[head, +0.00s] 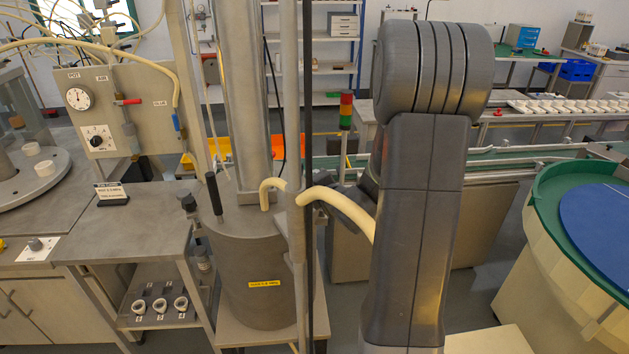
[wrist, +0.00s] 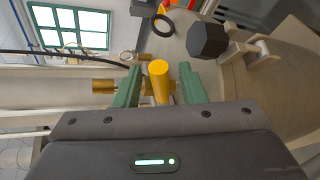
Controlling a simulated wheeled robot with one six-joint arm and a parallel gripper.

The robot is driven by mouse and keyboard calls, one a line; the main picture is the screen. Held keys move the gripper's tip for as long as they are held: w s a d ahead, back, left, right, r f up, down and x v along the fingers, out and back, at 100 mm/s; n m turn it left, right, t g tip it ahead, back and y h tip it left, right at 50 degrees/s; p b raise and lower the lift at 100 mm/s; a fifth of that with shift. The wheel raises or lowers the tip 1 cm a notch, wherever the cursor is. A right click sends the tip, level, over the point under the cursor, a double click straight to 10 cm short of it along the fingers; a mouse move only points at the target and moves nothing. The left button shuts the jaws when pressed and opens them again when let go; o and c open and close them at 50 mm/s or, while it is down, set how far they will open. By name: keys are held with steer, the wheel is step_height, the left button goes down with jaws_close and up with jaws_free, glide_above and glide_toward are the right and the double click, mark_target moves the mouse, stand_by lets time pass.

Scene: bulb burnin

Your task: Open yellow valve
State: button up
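In the wrist view, my gripper (wrist: 158,82) has two green fingers standing apart. A yellow-orange handle (wrist: 159,80), which looks like the yellow valve's, shows between them. A gap shows on each side of the handle, and neither finger clearly touches it. A brass fitting (wrist: 103,87) sticks out to the left past the left finger, at handle level. How deep the handle sits between the fingers is hard to tell. In the head view my own arm fills the middle; my gripper and the yellow valve cannot be made out there.
A grey cylindrical tank (head: 250,262) stands left of my arm. A panel (head: 70,128) with a gauge and a red-handled valve (head: 128,101) is at the left. A green-rimmed round table (head: 540,215) is at the right. In the wrist view a dark knob (wrist: 207,39) is close to the right finger.

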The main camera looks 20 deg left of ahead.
step_height(320, 180, up, 10)
steer(key=p, duration=0.2)
steer(key=shift+p, duration=0.4)
steer(key=shift+c, duration=0.5)
steer(key=shift+f, duration=0.1)
steer(key=c, duration=0.3)
steer(key=shift+w+d+n+b, duration=0.15)
steer(key=shift+n+b, duration=0.25)
steer(key=shift+b, duration=0.2)
steer(key=c, duration=0.4)
steer(key=shift+d+n+y+b, duration=0.35)
steer(key=shift+n+y+b, duration=0.3)
steer(key=shift+b, duration=0.3)
jaws_close()
steer(key=s+d+f+n+g+b, duration=0.2)
steer(key=s+d+n+g+b, duration=0.15)
steer(key=d+n+b, duration=0.3)
steer(key=s+d+f+n+g+b, duration=0.1)
steer(key=s+d+n+g+b, duration=0.3)
steer(key=d+n, duration=0.3)
steer(key=w+a+f, duration=0.1)
steer(key=w+a, duration=0.1)
steer(key=a, duration=0.4)
steer(key=w+a+f, duration=0.2)
steer(key=a, duration=0.4)
steer(key=shift+w+a+f, duration=0.25)
steer(key=shift+w+a, duration=0.05)
